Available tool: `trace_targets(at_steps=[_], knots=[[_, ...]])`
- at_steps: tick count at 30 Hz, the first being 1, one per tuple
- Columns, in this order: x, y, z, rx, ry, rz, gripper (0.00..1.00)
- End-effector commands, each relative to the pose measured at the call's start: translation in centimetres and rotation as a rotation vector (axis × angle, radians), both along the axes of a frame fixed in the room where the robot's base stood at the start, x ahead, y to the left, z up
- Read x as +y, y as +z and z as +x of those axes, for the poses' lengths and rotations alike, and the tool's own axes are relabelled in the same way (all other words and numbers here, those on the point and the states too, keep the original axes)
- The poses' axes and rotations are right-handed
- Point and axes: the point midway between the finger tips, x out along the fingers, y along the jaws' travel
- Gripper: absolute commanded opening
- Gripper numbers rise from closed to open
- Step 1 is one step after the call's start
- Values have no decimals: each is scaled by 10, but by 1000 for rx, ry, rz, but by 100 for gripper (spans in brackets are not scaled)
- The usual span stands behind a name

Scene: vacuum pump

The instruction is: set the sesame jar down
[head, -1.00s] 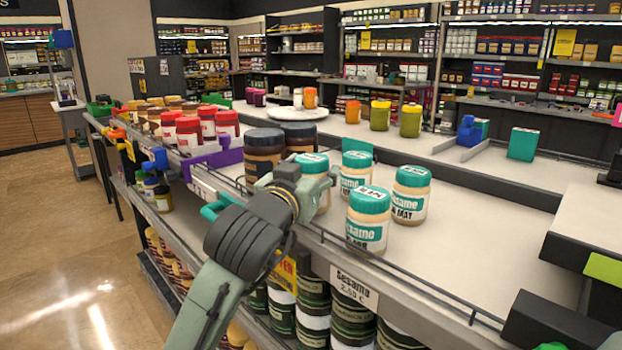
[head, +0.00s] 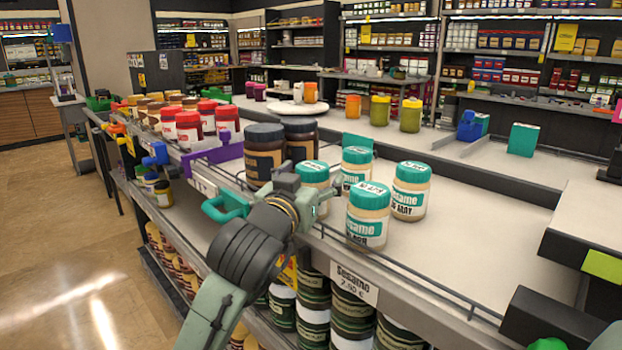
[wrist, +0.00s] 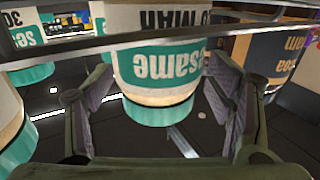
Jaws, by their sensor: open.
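The sesame jar (head: 310,172) has a teal lid and a pale body, and it stands upright at the shelf's front edge behind the thin rail. In the wrist view the jar (wrist: 160,70) appears upside down, with its teal label between my fingers. My gripper (head: 313,189) is open around the jar's near side. In the wrist view both fingers of my gripper (wrist: 158,90) are spread, with gaps showing beside the jar. The jar's lower part is hidden by my gripper in the head view.
Three more sesame jars (head: 368,215) stand close by on the right. Dark-lidded brown jars (head: 264,155) stand just left. A thin rail (head: 405,272) runs along the shelf front. The shelf top (head: 480,235) to the right is bare.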

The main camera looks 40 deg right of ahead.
Motion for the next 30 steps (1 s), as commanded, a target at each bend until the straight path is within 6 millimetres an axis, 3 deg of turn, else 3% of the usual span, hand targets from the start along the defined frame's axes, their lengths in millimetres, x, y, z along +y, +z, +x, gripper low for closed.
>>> trace_targets(at_steps=[10, 24, 30], knots=[[1, -1, 0, -3, 2, -1, 75], [74, -12, -51, -3, 1, -3, 75], [88, -11, -61, -1, 1, 0, 75]])
